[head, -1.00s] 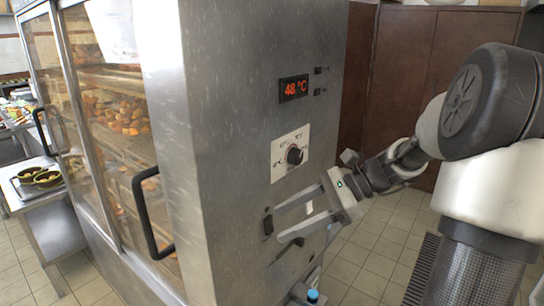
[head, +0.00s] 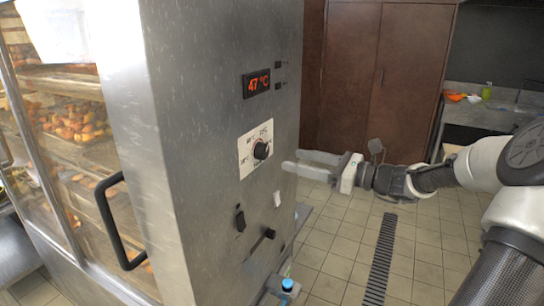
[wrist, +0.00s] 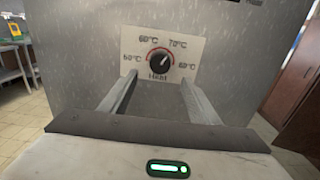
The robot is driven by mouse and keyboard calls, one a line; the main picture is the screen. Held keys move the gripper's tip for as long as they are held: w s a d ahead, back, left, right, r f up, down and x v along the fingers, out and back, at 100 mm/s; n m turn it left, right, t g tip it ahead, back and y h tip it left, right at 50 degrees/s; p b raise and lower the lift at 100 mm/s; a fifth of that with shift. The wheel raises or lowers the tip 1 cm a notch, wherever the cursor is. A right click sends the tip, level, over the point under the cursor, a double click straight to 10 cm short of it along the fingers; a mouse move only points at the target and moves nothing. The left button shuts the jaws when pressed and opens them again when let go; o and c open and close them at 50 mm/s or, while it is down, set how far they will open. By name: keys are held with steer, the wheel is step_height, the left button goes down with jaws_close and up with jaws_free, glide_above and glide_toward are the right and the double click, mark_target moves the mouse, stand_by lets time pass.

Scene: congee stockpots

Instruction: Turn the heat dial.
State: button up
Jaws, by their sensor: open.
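The heat dial (head: 261,150) is a round black knob on a white scale plate (head: 245,160) on the steel cabinet's side. In the wrist view the dial (wrist: 160,61) sits between and beyond my two fingers, and its pale mark points up and to the right, towards the 70°C label. My gripper (head: 291,160) is open and empty, to the right of the dial, with its fingers pointing at the panel. In the wrist view my gripper (wrist: 160,80) straddles the dial's line, and the fingertips look short of the knob. Nothing hides the dial.
The steel cabinet (head: 200,90) has a red display (head: 256,82) reading 47 °C above the dial. A black switch (head: 240,218) and a small dark knob (head: 269,233) sit below it. A black door handle (head: 112,222) juts out on the left. Tiled floor is open to the right.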

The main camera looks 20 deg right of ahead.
mark_target(266, 153)
steer(key=x, duration=0.8)
steer(key=shift+w+a, duration=0.2)
steer(key=shift+w, duration=0.05)
steer(key=c, duration=1.1)
